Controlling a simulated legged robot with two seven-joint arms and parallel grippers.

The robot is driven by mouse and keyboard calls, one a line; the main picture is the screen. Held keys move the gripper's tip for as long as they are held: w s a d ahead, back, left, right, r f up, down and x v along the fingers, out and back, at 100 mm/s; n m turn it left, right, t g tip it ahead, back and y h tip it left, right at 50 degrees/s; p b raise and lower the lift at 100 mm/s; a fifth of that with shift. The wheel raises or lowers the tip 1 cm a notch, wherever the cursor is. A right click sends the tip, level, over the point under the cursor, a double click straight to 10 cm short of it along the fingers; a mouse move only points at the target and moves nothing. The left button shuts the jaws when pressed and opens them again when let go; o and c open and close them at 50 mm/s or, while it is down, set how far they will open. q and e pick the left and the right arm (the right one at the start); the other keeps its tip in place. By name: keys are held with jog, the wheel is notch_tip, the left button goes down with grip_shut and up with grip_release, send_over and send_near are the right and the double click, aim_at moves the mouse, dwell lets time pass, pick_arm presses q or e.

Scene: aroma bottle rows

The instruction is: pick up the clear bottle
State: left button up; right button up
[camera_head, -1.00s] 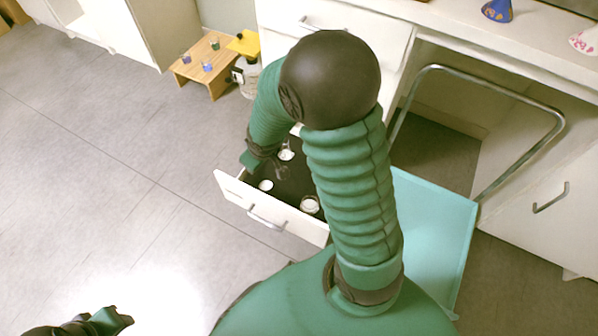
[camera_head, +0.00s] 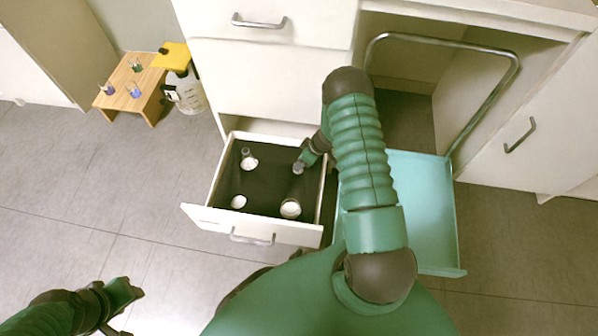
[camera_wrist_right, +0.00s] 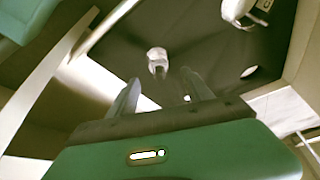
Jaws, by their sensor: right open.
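The open white drawer (camera_head: 198,215) has a dark floor and several small containers. A small clear-looking bottle (camera_wrist_right: 157,62) with a pale top stands ahead of my right fingertips in the right wrist view. My right gripper (camera_wrist_right: 160,88) is open, with nothing between its fingers. In the head view, my right gripper (camera_head: 302,163) reaches into the drawer's back right, beside a small greyish bottle top (camera_head: 298,168), partly hidden. Another clear bottle (camera_head: 248,160) stands at the drawer's back left. My left gripper (camera_head: 125,294) is low at the left, away from the drawer; its opening is unclear.
Two pale round containers, left (camera_head: 238,202) and right (camera_head: 290,208), stand near the drawer's front. A wooden stool (camera_head: 135,95) with small flasks and a large bottle (camera_head: 188,95) stand back left.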

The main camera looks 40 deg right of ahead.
jog(key=b+x, duration=0.4)
jog(key=x, duration=0.1)
jog(key=shift+w, duration=0.15)
jog(key=shift+d, duration=0.1)
jog(key=shift+c, duration=0.2)
grip_shut()
